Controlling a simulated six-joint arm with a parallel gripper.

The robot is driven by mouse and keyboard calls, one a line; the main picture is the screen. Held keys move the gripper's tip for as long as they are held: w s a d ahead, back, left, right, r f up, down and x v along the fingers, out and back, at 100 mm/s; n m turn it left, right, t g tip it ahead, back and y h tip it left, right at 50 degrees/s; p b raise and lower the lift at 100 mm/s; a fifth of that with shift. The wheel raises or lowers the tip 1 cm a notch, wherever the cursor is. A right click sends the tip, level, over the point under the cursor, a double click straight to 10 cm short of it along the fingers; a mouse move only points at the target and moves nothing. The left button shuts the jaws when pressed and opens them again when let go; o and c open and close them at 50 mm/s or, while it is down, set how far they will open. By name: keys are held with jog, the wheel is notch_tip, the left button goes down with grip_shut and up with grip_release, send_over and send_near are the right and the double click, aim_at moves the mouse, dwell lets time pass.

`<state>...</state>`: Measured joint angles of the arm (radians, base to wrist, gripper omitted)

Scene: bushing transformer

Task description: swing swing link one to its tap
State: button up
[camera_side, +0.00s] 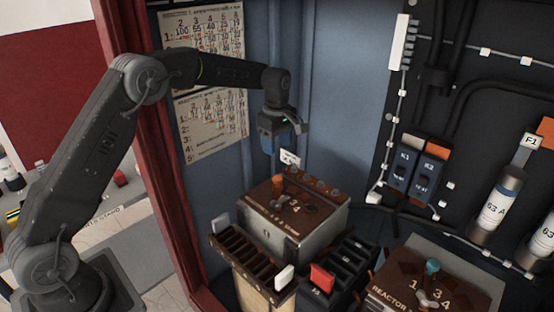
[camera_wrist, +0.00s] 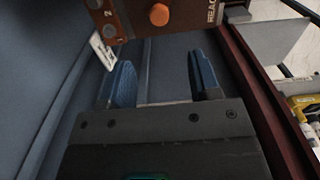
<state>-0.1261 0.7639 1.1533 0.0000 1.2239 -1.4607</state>
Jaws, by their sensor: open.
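A grey metal box (camera_side: 318,222) with a brown numbered top stands below my gripper. An orange knob (camera_side: 278,182) stands on its top; it also shows in the wrist view (camera_wrist: 160,14) at the upper edge. A second reactor box (camera_side: 385,291) at lower right has a brown numbered top and a teal knob (camera_side: 432,267) on a metal link. No label shows which link is number one. My gripper (camera_side: 283,145) hangs above and behind the first box. In the wrist view (camera_wrist: 164,80), its blue fingers are apart, with nothing between them, clear of the orange knob.
Two slotted racks stand in front of the boxes, one with a white block (camera_side: 284,277), one with a red block (camera_side: 321,277). Breakers (camera_side: 415,172) and cylinders (camera_side: 497,205) line the dark panel at right. A red post (camera_side: 150,150) stands left of the enclosure.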

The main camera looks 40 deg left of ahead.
jog(key=shift+r, duration=1.2)
jog(key=s+d+r+m+t, duration=0.35)
jog(key=s+r+m, duration=0.45)
jog(key=s+r, duration=0.55)
jog(key=s+d+f+m+t, duration=0.1)
jog(key=s+m, duration=0.4)
jog(key=s, duration=0.5)
jog(key=s+d+f+m+t, duration=0.1)
jog(key=s+m, duration=0.4)
jog(key=s, duration=0.6)
notch_tip(320, 180, down, 2)
jog(key=shift+s+d+f, duration=0.2)
jog(key=shift+s+d, duration=0.1)
jog(key=shift+d, duration=0.45)
